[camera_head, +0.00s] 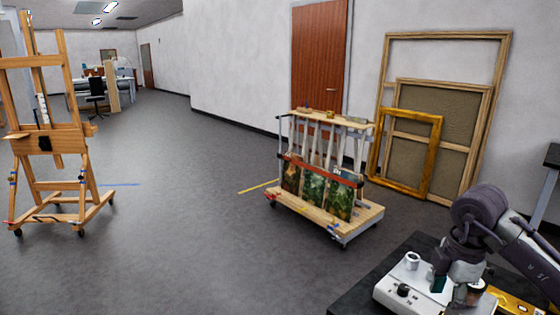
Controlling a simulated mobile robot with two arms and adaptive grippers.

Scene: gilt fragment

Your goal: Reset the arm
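My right arm comes in from the lower right, bends at a dark joint and reaches down over a black-topped table (370,295). My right gripper (455,288) is low over the table, beside a white device (402,290) with a black knob. The gripper's fingers are small and partly hidden, so I cannot tell whether they are open or hold anything. A gold-yellow piece (515,305) lies at the right on the table, partly cut off by the frame's edge and partly behind the arm. My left gripper is not in view.
A wheeled cart (355,218) with several paintings stands beyond the table. Large wooden frames, one gilt frame (433,150) among them, lean on the wall. A wooden easel (60,140) stands at the left. The grey floor (180,230) between easel and cart is open.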

